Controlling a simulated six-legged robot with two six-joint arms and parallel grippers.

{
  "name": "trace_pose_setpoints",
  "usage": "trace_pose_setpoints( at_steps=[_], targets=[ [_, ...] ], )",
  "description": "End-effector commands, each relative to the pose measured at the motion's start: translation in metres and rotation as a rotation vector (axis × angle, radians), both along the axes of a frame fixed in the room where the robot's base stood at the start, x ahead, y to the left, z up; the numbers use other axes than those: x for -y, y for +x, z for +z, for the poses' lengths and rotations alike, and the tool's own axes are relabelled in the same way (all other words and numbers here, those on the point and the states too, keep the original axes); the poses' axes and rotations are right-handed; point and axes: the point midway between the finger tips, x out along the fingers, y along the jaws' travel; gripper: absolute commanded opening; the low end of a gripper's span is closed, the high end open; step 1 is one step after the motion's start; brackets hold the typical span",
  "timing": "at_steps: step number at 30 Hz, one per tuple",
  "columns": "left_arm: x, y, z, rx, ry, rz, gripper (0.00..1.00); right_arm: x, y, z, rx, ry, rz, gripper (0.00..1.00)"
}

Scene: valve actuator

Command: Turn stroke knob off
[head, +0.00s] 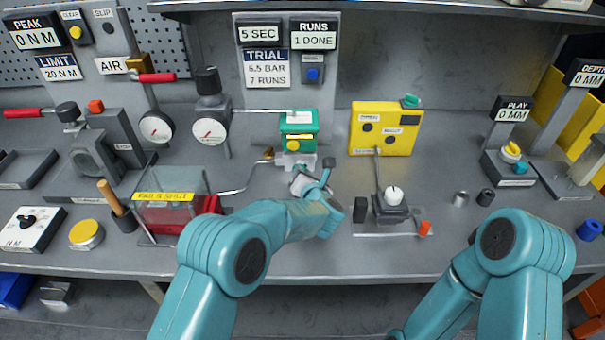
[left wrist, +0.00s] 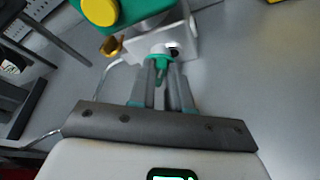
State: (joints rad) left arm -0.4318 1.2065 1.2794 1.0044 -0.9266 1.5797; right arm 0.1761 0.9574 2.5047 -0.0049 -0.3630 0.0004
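A small green knob (left wrist: 160,62) sits at the front of the silver valve block (left wrist: 173,42) in the left wrist view. No label on it is readable, so I cannot confirm it is the stroke knob. My left gripper (left wrist: 163,78) has its two narrow fingers close together, with green filling the gap between them, and looks shut on this knob. In the head view my left gripper (head: 312,184) is in front of the green-and-yellow actuator (head: 299,132), and the knob is hidden there. My right arm is at the lower right; its gripper is out of view.
A yellow box (head: 365,147) with a green button on top stands right of the actuator. A small fixture with a white ball (head: 393,193) sits on the bench ahead of it. A clear-sided box (head: 172,183) labelled as shut and gauges stand left.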

Motion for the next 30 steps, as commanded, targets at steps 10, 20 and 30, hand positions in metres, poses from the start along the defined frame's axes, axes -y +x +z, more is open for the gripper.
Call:
trace_pose_setpoints(
  at_steps=[10,20,30],
  targets=[
    [0.001,0.002,-0.008,0.002,0.084,-0.002,0.0,0.0,0.0,-0.02,0.0,0.0,0.0,0.43],
    [0.002,0.003,-0.004,-0.003,0.251,-0.001,0.0,0.0,0.0,-0.035,0.0,0.0,0.0,0.43],
    [0.001,0.003,-0.004,-0.003,0.249,-0.001,0.39,0.0,0.0,-0.035,0.0,0.0,0.0,0.43]
  ],
)
